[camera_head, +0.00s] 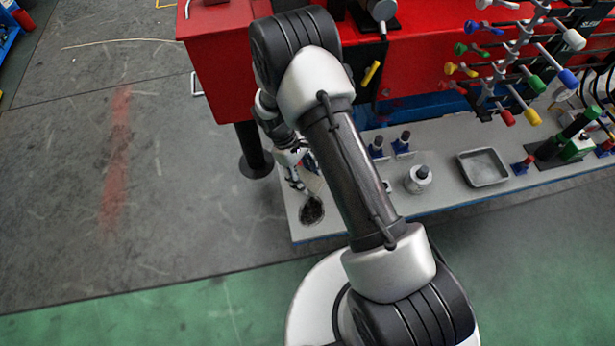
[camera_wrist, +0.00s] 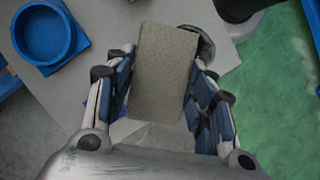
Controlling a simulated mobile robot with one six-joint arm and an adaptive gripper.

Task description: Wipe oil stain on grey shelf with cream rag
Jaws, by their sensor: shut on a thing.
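The grey shelf (camera_head: 450,200) runs along the front of the red workbench. A dark oil stain (camera_head: 311,211) lies near its left end. My gripper (camera_head: 297,178) is over that end, just behind the stain. In the wrist view my gripper (camera_wrist: 162,75) is shut on the cream rag (camera_wrist: 165,70), a flat rectangular piece between the two fingers. The rag also shows as a small pale patch in the head view (camera_head: 314,181). In the wrist view the rag covers part of the stain (camera_wrist: 206,46). I cannot tell whether the rag touches the shelf (camera_wrist: 110,20).
A blue round holder (camera_wrist: 45,36) stands on the shelf in the wrist view. Farther right are a metal cylinder (camera_head: 418,180), a grey tray (camera_head: 483,168) and blue and red holders. A rack with coloured knobs (camera_head: 520,60) overhangs the shelf. Green floor lies in front.

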